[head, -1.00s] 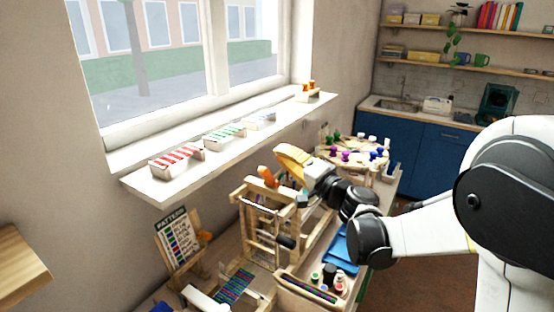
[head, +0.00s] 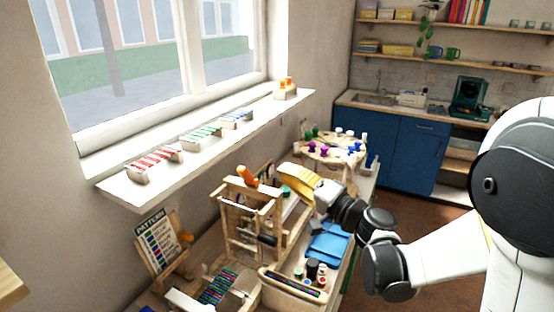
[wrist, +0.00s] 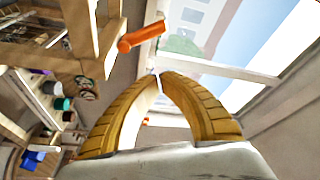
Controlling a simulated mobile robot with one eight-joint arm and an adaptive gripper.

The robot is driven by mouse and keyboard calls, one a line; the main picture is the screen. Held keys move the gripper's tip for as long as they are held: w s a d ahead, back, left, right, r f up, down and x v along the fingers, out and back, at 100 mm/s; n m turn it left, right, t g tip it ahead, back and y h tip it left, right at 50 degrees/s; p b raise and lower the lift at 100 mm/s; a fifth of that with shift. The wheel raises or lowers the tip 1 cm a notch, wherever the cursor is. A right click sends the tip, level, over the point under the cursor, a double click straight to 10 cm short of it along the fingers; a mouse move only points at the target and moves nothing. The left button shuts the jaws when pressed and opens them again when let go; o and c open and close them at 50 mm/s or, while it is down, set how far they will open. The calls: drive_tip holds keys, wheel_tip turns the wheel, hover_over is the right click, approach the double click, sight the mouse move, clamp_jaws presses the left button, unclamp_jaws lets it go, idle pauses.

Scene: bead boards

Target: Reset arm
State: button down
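My gripper (head: 300,180) has yellow ribbed fingers and is held above the worktable, right of a wooden bead frame (head: 222,214) in the head view. In the wrist view the two curved fingers (wrist: 159,74) come together at their tips. Nothing shows between them, so the gripper looks shut and empty. My arm reaches in from the right of the head view. An orange handle (wrist: 141,37) on the wooden frame shows just beyond the fingertips in the wrist view; I cannot tell how far off it is.
A window sill (head: 112,188) with bead trays runs along the left wall. A round stand (head: 322,152) with coloured spools is behind my gripper. A pattern board (head: 160,243), a blue tray (head: 328,247) and small jars (head: 312,268) are on the table. Open floor lies at right.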

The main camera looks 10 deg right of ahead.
drive_tip(key=s+a+f+n+g+h+b, duration=0.1)
drive_tip(key=s+f+n+g+h, duration=0.2)
drive_tip(key=s, duration=0.4)
drive_tip(key=s+a+f+n+g+h+b, duration=0.1)
drive_tip(key=s+f+g+h+b, duration=0.15)
drive_tip(key=s+f, duration=0.35)
drive_tip(key=s+d+f+n+g+h, duration=0.1)
drive_tip(key=s+d+f+h, duration=0.1)
drive_tip(key=s+d, duration=0.3)
drive_tip(key=s+d+f+g+h+b, duration=0.1)
drive_tip(key=s+d+f+h, duration=0.2)
drive_tip(key=s+d, duration=0.3)
drive_tip(key=s+h, duration=0.1)
drive_tip(key=s, duration=0.1)
drive_tip(key=shift+s+f+n, duration=0.3)
drive_tip(key=shift+s+n, duration=0.05)
drive_tip(key=shift+n, duration=0.05)
drive_tip(key=shift+d+g+h, duration=0.1)
drive_tip(key=shift+g+h, duration=0.15)
